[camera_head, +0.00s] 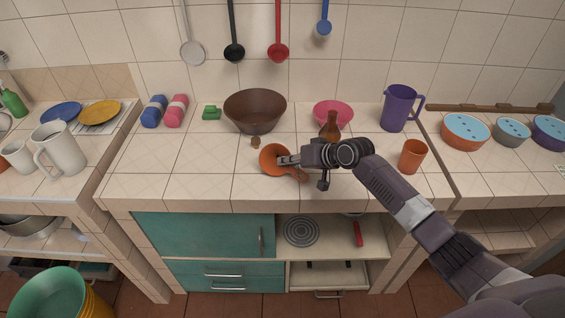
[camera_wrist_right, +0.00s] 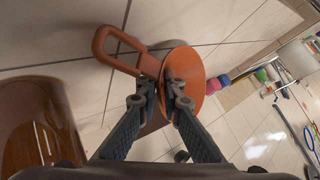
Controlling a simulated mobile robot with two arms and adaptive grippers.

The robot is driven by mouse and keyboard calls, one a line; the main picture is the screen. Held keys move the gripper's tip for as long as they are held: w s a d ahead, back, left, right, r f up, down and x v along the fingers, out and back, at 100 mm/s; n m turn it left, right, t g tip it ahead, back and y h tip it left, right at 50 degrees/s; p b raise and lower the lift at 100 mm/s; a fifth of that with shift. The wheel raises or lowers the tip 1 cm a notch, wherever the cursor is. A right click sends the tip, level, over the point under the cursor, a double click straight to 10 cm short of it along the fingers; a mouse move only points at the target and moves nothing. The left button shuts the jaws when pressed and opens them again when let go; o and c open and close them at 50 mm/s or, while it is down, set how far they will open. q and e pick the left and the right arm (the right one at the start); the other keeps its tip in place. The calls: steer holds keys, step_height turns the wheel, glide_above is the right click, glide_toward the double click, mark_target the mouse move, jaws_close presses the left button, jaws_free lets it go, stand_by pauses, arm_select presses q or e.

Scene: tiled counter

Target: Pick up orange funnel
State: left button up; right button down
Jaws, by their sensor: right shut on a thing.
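The orange funnel (camera_head: 269,162) is at the middle of the tiled counter, toward its front, at the tip of my right gripper (camera_head: 285,161). In the right wrist view the funnel (camera_wrist_right: 190,62) shows its round cone and a loop handle pointing left. My right gripper (camera_wrist_right: 164,88) is shut on the funnel near its rim. I cannot tell whether the funnel touches the counter or is just above it. My left gripper is not in view.
A brown bowl (camera_head: 255,111) stands behind the funnel, with a small brown item (camera_head: 255,142) between. A brown bottle (camera_head: 330,126), pink bowl (camera_head: 333,108), purple pitcher (camera_head: 399,108) and orange cup (camera_head: 412,157) stand to the right. The counter's left front is clear.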

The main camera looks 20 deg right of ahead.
steer(key=shift+r, duration=0.6)
step_height(320, 180, up, 19)
steer(key=b, duration=0.2)
steer(key=shift+f+b, duration=0.15)
steer(key=shift+b, duration=0.25)
